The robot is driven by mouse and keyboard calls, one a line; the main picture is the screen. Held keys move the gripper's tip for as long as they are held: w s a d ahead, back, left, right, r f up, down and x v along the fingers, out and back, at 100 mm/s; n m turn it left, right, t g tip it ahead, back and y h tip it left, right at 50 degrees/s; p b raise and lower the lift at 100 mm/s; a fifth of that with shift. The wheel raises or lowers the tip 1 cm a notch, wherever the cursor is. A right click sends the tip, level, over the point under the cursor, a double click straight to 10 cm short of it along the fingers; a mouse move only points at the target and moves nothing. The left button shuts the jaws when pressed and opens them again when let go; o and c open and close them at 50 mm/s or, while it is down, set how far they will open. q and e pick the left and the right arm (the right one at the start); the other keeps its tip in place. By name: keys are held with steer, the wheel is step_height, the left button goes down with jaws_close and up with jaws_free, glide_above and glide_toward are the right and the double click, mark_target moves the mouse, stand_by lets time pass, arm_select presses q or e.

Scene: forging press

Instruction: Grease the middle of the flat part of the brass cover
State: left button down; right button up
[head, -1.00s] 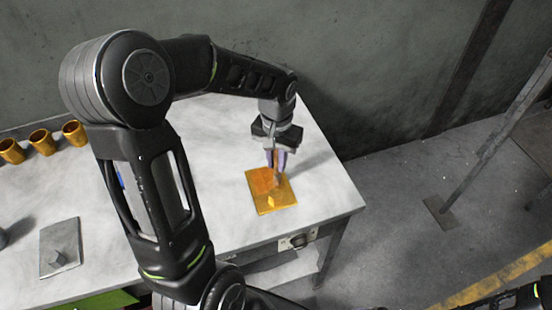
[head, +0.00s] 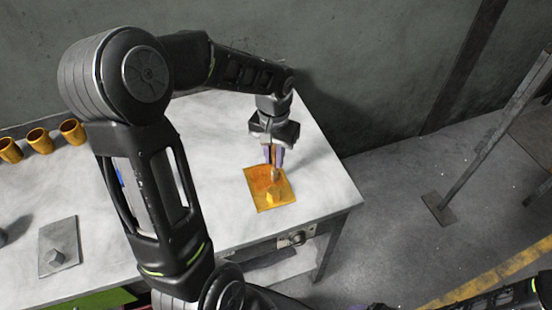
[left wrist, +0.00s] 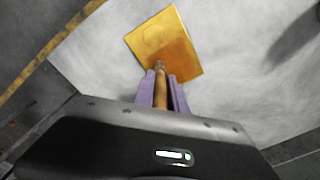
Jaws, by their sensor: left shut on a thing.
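The brass cover (head: 254,199), a square golden plate with a raised knob, lies on the grey table near its right end. My left gripper (head: 274,158) is over the cover's far side, shut on a thin brown wooden-looking stick, probably a brush (left wrist: 161,88), which points down at the cover. In the left wrist view the stick's end overlaps the cover (left wrist: 180,35) near its lower edge; I cannot tell whether it touches. Part of the plate is darker orange, perhaps a smear or shading. My right gripper is not in view.
Several brass cups (head: 40,141) stand at the table's back left. A grey metal plate with a knob (head: 58,250) lies at the left. The table (head: 225,225) is bare around the cover. A metal post (head: 482,140) stands to the right.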

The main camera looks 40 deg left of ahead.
arm_select(q)
steer(key=shift+w+a, duration=0.1)
steer(key=shift+a, duration=0.05)
stand_by(0.3)
steer(key=shift+s+d+r, duration=0.1)
steer(key=shift+s+d, duration=0.4)
steer(key=shift+d, duration=0.25)
steer(key=shift+a, duration=0.1)
steer(key=shift+w+a, duration=0.25)
steer(key=shift+a, duration=0.05)
steer(key=shift+r+p, duration=1)
steer(key=shift+r, duration=0.45)
